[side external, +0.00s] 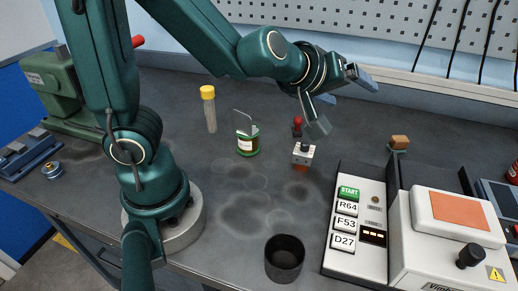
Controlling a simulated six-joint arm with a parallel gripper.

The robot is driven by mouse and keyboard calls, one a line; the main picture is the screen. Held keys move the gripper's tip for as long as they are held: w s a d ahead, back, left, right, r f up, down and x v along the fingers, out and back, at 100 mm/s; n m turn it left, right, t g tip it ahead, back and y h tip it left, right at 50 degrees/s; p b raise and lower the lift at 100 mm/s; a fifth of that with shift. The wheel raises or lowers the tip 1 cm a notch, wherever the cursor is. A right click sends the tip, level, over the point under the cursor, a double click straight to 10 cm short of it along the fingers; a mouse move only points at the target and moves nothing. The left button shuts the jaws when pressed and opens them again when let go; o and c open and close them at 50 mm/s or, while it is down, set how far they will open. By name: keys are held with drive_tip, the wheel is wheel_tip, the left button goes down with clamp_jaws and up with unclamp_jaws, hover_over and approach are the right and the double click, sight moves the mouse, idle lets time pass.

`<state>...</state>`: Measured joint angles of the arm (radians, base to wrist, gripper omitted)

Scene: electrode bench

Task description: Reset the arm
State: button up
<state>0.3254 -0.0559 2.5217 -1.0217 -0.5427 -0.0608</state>
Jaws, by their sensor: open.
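My arm reaches over the bench (225,205) from the left, and my gripper (345,103) is at the upper middle, raised above the bench. Its two fingers are spread apart, with nothing seen between them. One finger hangs above a small white-and-grey block with a red base (302,154). Whether the finger touches anything there I cannot tell, but there appears to be a gap.
A panel with labelled buttons (347,208) and a white machine (450,235) fill the right. A green machine (62,92) is at left.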

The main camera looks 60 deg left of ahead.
drive_tip(key=s+d+r+m+h, duration=0.3)
drive_tip(key=s+r+m+h, duration=0.1)
drive_tip(key=s+r+m, duration=0.25)
drive_tip(key=s+a+f+m+g+y, duration=0.1)
drive_tip(key=s+f+m+g, duration=0.3)
drive_tip(key=s+f, duration=0.4)
drive_tip(key=s+a+g, duration=0.1)
drive_tip(key=s, duration=0.2)
drive_tip(key=shift+a+f+g, duration=0.15)
drive_tip(key=shift+a+g, duration=0.15)
